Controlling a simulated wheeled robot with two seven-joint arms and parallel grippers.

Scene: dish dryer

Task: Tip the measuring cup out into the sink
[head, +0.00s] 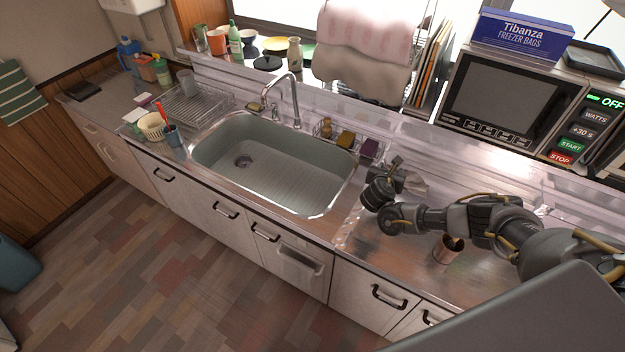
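A small copper-coloured metal cup (448,250) stands upright on the counter at the right, just below my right forearm. It is the only cup near my arm; I cannot tell for sure that it is the measuring cup, and its contents are too small to make out. The sink (270,165) is a wide steel basin left of my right gripper, with no cup seen in it. My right gripper (408,180) is over the counter to the right of the sink, pointing toward the back wall. Its fingers are small and partly hidden, so their opening is unclear. My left gripper is out of view.
The faucet (290,100) rises behind the sink. A small rack with sponges (345,139) sits at the sink's back right edge. A dish rack (195,102), a white basket (152,126) and a blue cup (173,136) are at left. A microwave (510,100) stands behind my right arm.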

